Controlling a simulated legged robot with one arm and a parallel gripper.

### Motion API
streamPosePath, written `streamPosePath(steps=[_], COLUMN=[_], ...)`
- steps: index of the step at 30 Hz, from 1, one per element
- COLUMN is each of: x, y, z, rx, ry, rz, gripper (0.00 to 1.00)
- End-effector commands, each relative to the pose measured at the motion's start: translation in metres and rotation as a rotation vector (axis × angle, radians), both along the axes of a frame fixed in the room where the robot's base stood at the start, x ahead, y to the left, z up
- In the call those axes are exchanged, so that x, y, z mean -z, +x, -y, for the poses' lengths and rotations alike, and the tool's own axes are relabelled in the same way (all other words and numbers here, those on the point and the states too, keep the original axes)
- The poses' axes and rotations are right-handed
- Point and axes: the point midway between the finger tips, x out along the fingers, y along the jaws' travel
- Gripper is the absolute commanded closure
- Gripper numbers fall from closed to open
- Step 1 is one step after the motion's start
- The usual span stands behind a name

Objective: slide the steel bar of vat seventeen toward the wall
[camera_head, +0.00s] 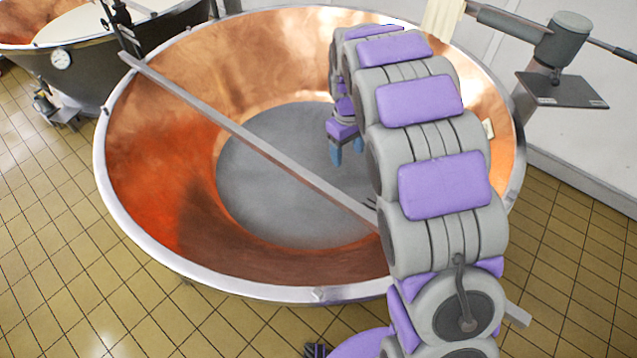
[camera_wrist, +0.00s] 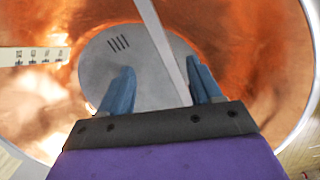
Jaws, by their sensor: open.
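The vat (camera_head: 165,245) is a large round copper bowl with a pale steel rim and a grey floor. The steel bar (camera_head: 235,130) is a long straight grey bar lying across it, from the rim at upper left to lower right. My arm hides part of the bar, and its end shows past the arm at lower right. My gripper (camera_head: 347,155) hangs over the vat on the far side of the bar, blue fingers pointing down, open and empty. In the wrist view the bar (camera_wrist: 165,45) passes between the open fingers of my gripper (camera_wrist: 160,66), close to the right finger; contact is unclear.
A second vat (camera_head: 90,65) with a round dial stands at upper left. A pale wall (camera_head: 590,150) runs along the right. Tiled floor (camera_head: 60,270) is clear at lower left.

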Motion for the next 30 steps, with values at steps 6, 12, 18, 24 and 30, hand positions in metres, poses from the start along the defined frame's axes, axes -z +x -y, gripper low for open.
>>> streamPosePath(steps=[6,12,18,24,30], x=[0.043,0.069,0.078,0.095,0.130], y=[0.049,0.068,0.073,0.072,0.073], z=[-0.041,-0.071,-0.073,-0.066,-0.070], rx=[-0.149,-0.230,-0.250,-0.247,-0.248], ry=[0.025,0.037,0.046,0.052,0.048], rz=[0.010,0.016,0.018,0.018,0.018], gripper=[0.36,0.36,0.36,0.36,0.36])
